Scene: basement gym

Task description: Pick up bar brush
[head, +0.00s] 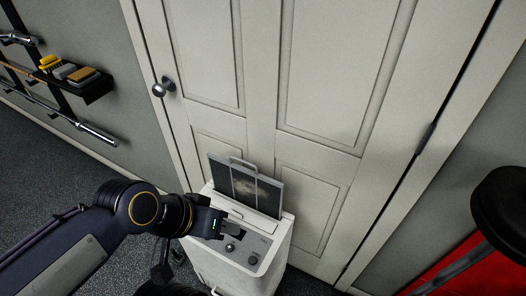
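A small black shelf (98,91) on the left wall holds a yellow item (50,62), a grey item (65,71) and a tan block (82,74). They look like brushes, but they are too small to tell which is the bar brush. My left gripper (236,229) is low in the middle of the view, over the top of a white appliance, well to the right of the shelf and apart from it. I see nothing held in it, but its finger gap is not clear. My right gripper is not in view.
The white appliance (212,262) stands before a closed white door (325,75) with a round knob (163,87). Metal bars (97,134) hang on the left wall rack. A black and red object (478,262) is at the right. Dark floor (60,160) is clear at left.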

